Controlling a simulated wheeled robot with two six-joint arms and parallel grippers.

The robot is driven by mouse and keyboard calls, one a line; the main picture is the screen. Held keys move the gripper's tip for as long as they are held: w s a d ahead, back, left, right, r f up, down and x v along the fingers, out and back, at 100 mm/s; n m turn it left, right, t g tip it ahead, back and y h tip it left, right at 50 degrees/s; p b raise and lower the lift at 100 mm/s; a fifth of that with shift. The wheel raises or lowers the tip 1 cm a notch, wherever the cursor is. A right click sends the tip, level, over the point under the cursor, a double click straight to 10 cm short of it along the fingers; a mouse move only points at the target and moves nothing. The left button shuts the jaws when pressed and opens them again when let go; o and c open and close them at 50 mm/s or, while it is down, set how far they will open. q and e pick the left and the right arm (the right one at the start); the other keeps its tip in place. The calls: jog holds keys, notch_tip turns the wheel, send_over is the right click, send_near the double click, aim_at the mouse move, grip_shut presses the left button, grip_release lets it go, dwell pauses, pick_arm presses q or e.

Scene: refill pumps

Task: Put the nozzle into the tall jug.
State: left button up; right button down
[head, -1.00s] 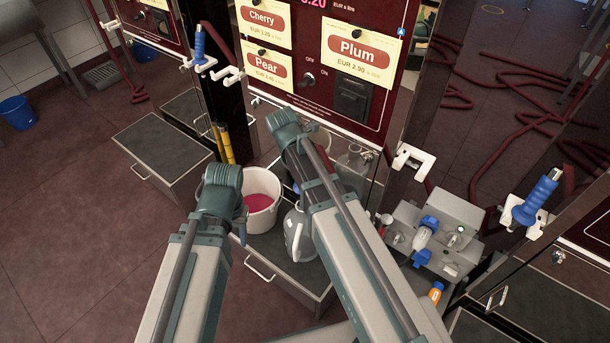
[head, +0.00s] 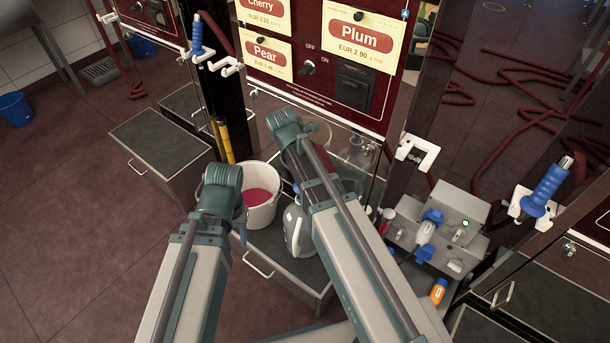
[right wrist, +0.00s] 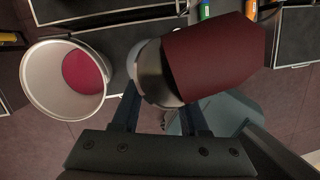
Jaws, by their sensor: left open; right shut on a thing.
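The tall jug (head: 297,236), pale grey with a handle, stands on the grey step below the dispenser, partly hidden by my right arm. My left gripper (head: 241,230) is open beside the white bucket; its jaws are mostly hidden by its own wrist. My right gripper (right wrist: 160,112) is hidden in the head view. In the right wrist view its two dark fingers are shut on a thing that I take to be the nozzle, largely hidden. A large dark red shape (right wrist: 215,58), perhaps hose, and a pale grey rounded shape (right wrist: 146,72) lie just beyond the fingers.
A white bucket (head: 274,211) with red liquid stands left of the jug. Blue-handled nozzles hang at the left (head: 197,36) and right (head: 544,192). A grey box unit (head: 452,214) stands at the right. Red hoses lie on the floor behind.

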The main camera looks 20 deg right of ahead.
jog(key=shift+a+b+x, duration=0.2)
jog(key=shift+b+x, duration=0.7)
jog(key=shift+a+b+x, duration=0.25)
jog(key=shift+b+x, duration=0.6)
jog(key=shift+x, duration=0.1)
jog(key=shift+c, duration=1.7)
grip_release()
jog(key=p+v, duration=1.3)
jog(key=shift+r+p, duration=0.3)
jog(key=shift+r, duration=0.1)
jog(key=shift+a, duration=0.15)
jog(key=shift+s, duration=0.1)
